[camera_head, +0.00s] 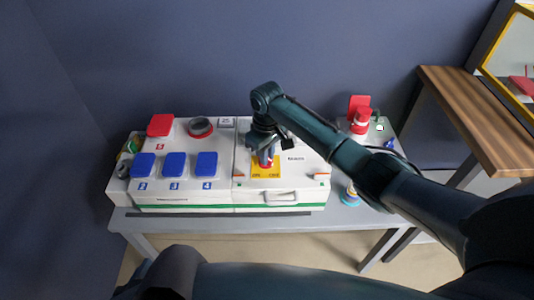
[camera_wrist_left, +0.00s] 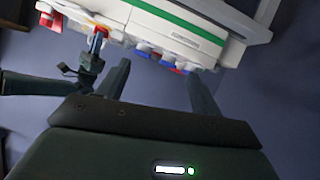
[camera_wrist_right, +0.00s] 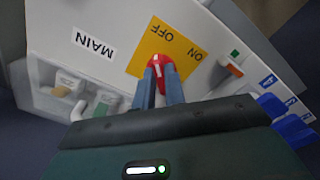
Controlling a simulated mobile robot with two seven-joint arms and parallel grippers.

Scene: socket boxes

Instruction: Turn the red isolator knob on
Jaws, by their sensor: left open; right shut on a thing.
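The red isolator knob (camera_wrist_right: 158,57) sits on a yellow plate (camera_wrist_right: 190,52) marked OFF and ON, beside the word MAIN. A short white mark shows on the knob; which label it points to I cannot tell. My right gripper (camera_wrist_right: 163,82) is shut on the knob, one finger on each side. In the head view my right gripper (camera_head: 266,157) comes down over the yellow plate (camera_head: 262,174) on the white box and hides most of the knob. My left gripper (camera_wrist_left: 160,80) is open and empty, with the box beyond its fingertips.
The white box (camera_head: 215,197) stands on a grey table (camera_head: 220,222). Blue covers (camera_head: 175,164), a red cover (camera_head: 160,125) and a dark round socket (camera_head: 201,127) are on its left part. A red plug-like object (camera_head: 361,121) stands at right. A wooden bench (camera_head: 490,110) is further right.

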